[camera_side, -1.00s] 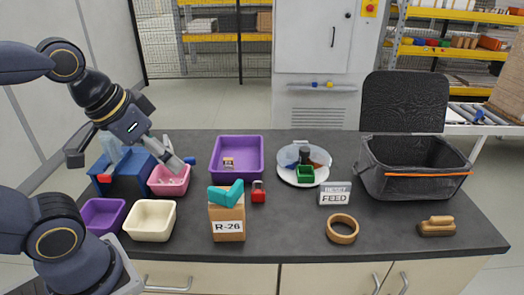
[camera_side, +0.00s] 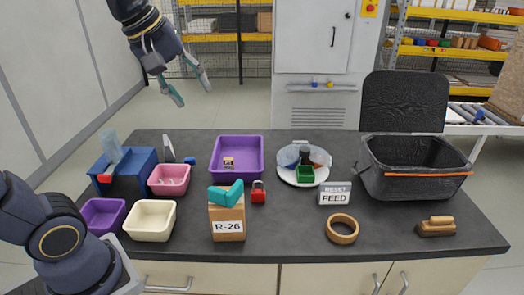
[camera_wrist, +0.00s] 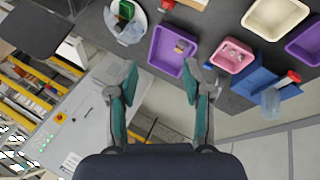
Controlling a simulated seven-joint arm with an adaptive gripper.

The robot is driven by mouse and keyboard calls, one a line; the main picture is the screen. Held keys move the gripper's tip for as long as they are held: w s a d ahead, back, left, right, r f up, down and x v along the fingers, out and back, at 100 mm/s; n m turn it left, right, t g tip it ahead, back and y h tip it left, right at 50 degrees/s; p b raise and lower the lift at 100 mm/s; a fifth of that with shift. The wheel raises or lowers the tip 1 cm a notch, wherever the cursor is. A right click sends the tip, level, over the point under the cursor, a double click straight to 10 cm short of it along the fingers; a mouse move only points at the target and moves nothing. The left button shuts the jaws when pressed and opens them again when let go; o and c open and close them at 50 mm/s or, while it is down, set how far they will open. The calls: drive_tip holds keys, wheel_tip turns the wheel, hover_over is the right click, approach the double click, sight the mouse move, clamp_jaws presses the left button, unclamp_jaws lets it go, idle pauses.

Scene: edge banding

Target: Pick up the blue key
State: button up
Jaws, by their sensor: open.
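I cannot make out a clear key shape in any view. A small blue item (camera_side: 189,160) lies on the table behind the pink bin (camera_side: 171,180); it is too small to tell whether it is the blue key. The pink bin holds small pale items that I cannot identify; it also shows in the wrist view (camera_wrist: 232,56). My gripper (camera_side: 192,93) is open and empty, high above the back left of the table. In the wrist view my gripper (camera_wrist: 160,78) has its fingers spread, with the purple tray (camera_wrist: 172,51) beyond them.
A blue bin (camera_side: 140,158) with a clear bottle stands left of the pink bin. Cream (camera_side: 150,220) and dark purple (camera_side: 101,214) bins stand in front. A purple tray (camera_side: 236,160), red padlock (camera_side: 258,193), cardboard box (camera_side: 227,222) and black crate (camera_side: 412,165) stand farther right.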

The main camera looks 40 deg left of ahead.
drive_tip(key=w+a+n+g, duration=0.1)
drive_tip(key=w+a+n, duration=0.5)
drive_tip(key=w, duration=0.2)
drive_tip(key=n+g, duration=0.5)
drive_tip(key=n, duration=0.5)
hover_over(189, 158)
wheel_tip(189, 158, down, 33)
drive_tip(key=shift+a+f, duration=0.1)
wheel_tip(189, 158, down, 6)
drive_tip(key=shift+w+r, duration=0.1)
clamp_jaws()
